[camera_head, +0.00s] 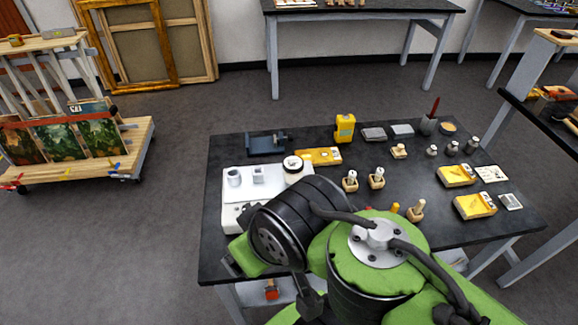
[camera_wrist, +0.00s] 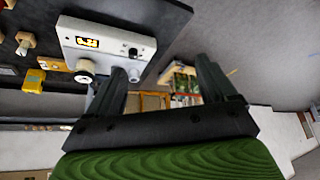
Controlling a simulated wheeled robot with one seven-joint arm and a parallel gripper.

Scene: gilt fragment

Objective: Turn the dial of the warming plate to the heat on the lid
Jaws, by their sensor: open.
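The warming plate (camera_head: 236,192) is a flat white box at the left end of the dark table. A small white vessel (camera_head: 234,177) and a white block stand on its far part. In the wrist view the plate (camera_wrist: 108,35) shows a yellow-and-black mark (camera_wrist: 87,43) and a small dark dial (camera_wrist: 132,50); its setting is too small to read. A pale round jar (camera_head: 293,165) with a dark-ringed lid stands beside the plate; no lid writing is legible. My gripper (camera_wrist: 163,68) is open, its fingers apart, with the dial beyond the left finger. My arm hides the gripper in the head view.
Small bottles, wooden-based pieces and yellow boxes (camera_head: 475,206) cover the table's middle and right. A yellow container (camera_head: 345,128) stands near the back edge. A cart with paintings (camera_head: 70,140) stands on the floor at left. The floor between cart and table is clear.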

